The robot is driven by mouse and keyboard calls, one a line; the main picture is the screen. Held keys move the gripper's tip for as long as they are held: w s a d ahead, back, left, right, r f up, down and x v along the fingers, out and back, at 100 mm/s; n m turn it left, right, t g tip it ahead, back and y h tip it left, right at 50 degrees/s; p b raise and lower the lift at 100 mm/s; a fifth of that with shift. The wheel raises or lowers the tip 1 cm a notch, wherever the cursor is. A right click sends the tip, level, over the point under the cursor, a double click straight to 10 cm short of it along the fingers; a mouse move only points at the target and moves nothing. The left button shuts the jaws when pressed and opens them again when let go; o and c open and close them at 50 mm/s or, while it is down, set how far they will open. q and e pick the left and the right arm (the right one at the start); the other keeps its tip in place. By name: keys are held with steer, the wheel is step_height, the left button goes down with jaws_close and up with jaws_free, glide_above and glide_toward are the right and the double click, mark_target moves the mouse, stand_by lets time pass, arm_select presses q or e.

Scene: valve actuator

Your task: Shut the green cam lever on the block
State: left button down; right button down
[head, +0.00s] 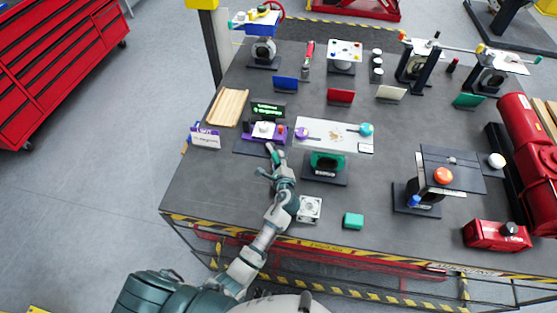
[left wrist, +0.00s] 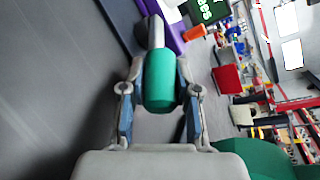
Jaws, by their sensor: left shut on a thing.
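The green cam lever (left wrist: 160,80) shows in the left wrist view as a green cylinder on a grey metal shaft, running up toward the purple block (left wrist: 172,38). My left gripper (left wrist: 160,92) is shut on the green lever, one finger on each side of it. In the head view my left gripper (head: 272,162) is just in front of the purple and white block (head: 265,130), and the lever is small and partly hidden there. My right gripper is in neither view.
A white panel (head: 335,130) with knobs stands right of the block, above a green clamp (head: 327,160). A white square plate (head: 309,209) and green box (head: 353,220) lie nearer the front edge.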

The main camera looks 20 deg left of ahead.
arm_select(q)
steer(key=c, duration=1.1)
jaws_free()
steer(key=shift+a+f, duration=0.1)
steer(key=shift+a, duration=0.05)
steer(key=v, duration=0.7)
steer(key=shift+s, duration=0.2)
